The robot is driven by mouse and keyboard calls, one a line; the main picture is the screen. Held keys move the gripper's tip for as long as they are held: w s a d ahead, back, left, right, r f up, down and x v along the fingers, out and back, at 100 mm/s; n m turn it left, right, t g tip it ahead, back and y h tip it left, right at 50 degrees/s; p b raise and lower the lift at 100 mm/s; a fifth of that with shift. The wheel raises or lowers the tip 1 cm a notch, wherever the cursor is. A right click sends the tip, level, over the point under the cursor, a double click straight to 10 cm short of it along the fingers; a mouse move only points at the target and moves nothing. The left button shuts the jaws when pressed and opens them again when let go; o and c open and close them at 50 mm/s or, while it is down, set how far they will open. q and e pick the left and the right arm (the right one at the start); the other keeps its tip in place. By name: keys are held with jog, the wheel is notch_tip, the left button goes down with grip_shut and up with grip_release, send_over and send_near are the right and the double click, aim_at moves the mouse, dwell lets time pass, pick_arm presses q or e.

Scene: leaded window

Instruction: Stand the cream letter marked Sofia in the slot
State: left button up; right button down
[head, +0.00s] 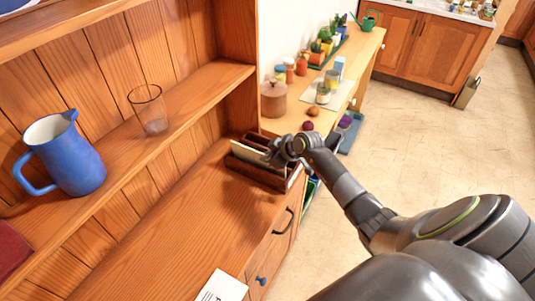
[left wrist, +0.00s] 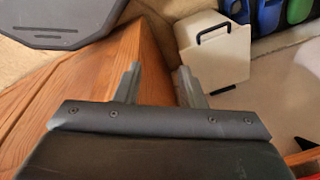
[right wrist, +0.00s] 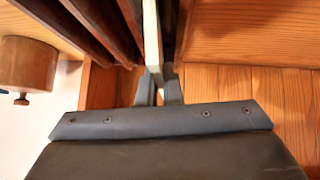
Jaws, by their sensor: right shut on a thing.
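The dark wooden letter rack (head: 262,178) stands at the far end of the wooden surface, its upright dividers (right wrist: 105,35) close up in the right wrist view. My right gripper (head: 272,154) is at the rack, shut on a cream letter (head: 249,154). In the right wrist view the cream letter (right wrist: 151,40) stands on edge between the fingertips (right wrist: 158,74), with dark dividers on both sides. Its marking is hidden, and I cannot tell how deep it sits. My left gripper (left wrist: 158,80) is open and empty, outside the head view.
A white printed paper (head: 222,287) lies at the near edge of the wooden surface (head: 165,235). A blue jug (head: 72,160) and a clear glass (head: 150,112) stand on the shelf above. A brown lidded pot (head: 273,98) stands beyond the rack. The surface's middle is clear.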

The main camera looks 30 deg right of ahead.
jog(key=shift+f, duration=0.1)
jog(key=c, duration=1.5)
grip_release()
jog(key=b+v, duration=0.2)
jog(key=v, duration=1.5)
jog(key=shift+s, duration=0.15)
